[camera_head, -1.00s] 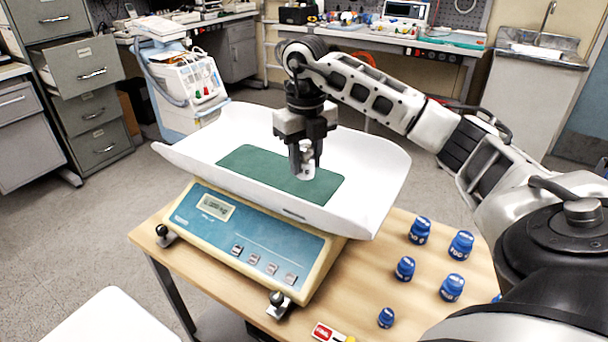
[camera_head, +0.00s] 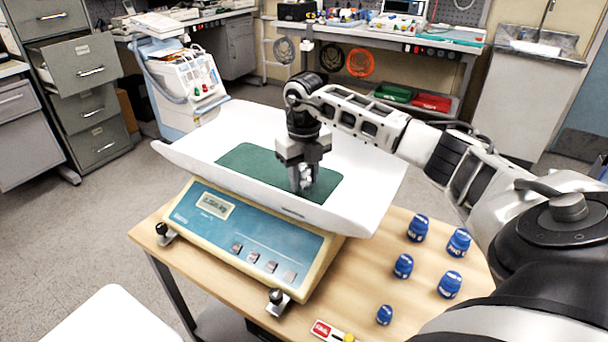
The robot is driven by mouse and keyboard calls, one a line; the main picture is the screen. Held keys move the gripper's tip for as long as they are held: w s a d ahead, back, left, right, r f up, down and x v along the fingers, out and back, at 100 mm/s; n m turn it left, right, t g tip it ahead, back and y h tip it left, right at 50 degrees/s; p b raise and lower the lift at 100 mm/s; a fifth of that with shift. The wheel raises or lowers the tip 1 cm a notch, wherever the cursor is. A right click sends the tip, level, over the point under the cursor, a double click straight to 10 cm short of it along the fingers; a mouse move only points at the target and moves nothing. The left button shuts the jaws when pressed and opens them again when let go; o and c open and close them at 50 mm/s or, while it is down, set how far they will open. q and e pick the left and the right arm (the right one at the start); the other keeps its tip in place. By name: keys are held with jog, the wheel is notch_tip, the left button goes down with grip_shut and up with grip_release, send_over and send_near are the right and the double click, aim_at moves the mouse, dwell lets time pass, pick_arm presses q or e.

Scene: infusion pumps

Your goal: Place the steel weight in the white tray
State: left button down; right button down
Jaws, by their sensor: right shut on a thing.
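The white tray (camera_head: 368,196) is the wide curved pan on top of a blue-fronted scale (camera_head: 235,240), with a green mat (camera_head: 245,160) in its middle. My right gripper (camera_head: 301,186) points down over the right part of the mat. It is shut on the small silvery steel weight (camera_head: 304,172), which shows between the fingers and is partly hidden by them. The weight is low at the mat; I cannot tell whether it touches it. My left gripper is not in view.
Several blue weights (camera_head: 403,266) stand on the wooden table (camera_head: 365,290) right of the scale. A red and white label with a yellow knob (camera_head: 330,331) lies at the table's front edge. A white surface (camera_head: 110,322) is at the lower left.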

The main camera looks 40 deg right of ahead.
aim_at(304, 167)
jog(key=c, duration=1)
grip_release()
jog(key=shift+f, duration=0.1)
jog(key=shift+o, duration=0.2)
notch_tip(304, 167, up, 12)
jog(key=shift+r, duration=0.2)
jog(key=shift+s, duration=0.1)
